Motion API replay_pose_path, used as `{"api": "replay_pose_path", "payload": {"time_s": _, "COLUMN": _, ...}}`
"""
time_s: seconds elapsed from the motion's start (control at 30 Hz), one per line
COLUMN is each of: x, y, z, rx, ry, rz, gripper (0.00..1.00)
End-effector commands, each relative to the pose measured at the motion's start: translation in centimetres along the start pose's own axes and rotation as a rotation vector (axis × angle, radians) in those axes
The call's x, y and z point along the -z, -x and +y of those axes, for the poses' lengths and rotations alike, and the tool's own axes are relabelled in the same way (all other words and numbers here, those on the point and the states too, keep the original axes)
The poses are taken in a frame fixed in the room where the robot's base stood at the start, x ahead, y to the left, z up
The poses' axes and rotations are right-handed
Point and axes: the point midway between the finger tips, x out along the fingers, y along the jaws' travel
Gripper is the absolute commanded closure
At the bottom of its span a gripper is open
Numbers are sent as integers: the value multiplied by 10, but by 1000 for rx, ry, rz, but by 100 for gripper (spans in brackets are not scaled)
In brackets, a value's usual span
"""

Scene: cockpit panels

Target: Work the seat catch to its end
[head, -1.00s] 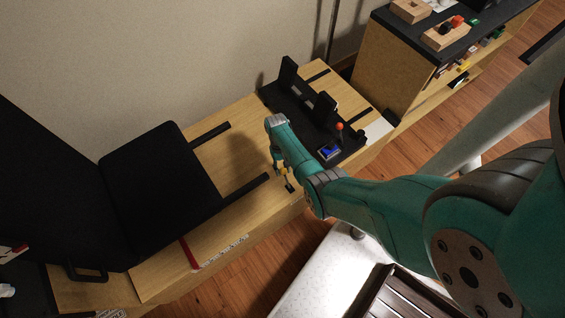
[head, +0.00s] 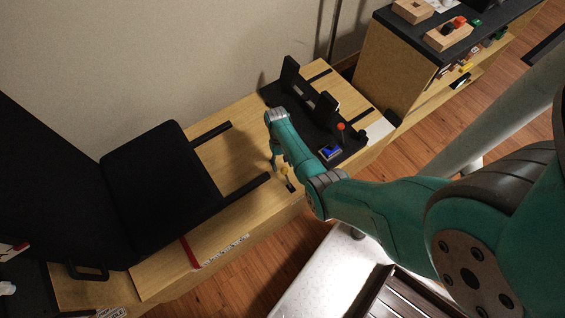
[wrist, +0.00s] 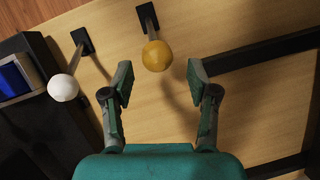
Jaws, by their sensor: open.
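A lever with a yellow ball knob (wrist: 157,56) stands on a small black base in the wrist view; the knob also shows in the head view (head: 284,171). A second lever with a white knob (wrist: 62,87) stands to its left. I cannot tell from any label which is the seat catch. My gripper (wrist: 160,82) is open and empty. Its fingertips are either side of the yellow knob's line, with the knob appearing just beyond them. In the head view my wrist hides much of the gripper. The black seat (head: 155,175) is at the left.
Black rails (head: 245,187) run along the wooden platform (head: 215,225) beside the levers. A black console with a blue screen (head: 331,152) and a red-knobbed lever (head: 341,127) stands right of my gripper. A shelf unit (head: 392,65) is at the back right.

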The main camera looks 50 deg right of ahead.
Motion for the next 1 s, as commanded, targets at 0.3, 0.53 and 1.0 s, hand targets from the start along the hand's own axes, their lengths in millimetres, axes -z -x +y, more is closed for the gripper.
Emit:
{"api": "replay_pose_path", "payload": {"time_s": 0.3, "x": 1, "y": 63, "z": -1, "rx": 1, "ry": 1, "rz": 4, "gripper": 41}}
{"api": "replay_pose_path", "payload": {"time_s": 0.53, "x": 1, "y": 89, "z": -1, "rx": 1, "ry": 1, "rz": 2, "gripper": 41}}
{"api": "replay_pose_path", "payload": {"time_s": 1.0, "x": 1, "y": 95, "z": -1, "rx": 1, "ry": 1, "rz": 2, "gripper": 41}}
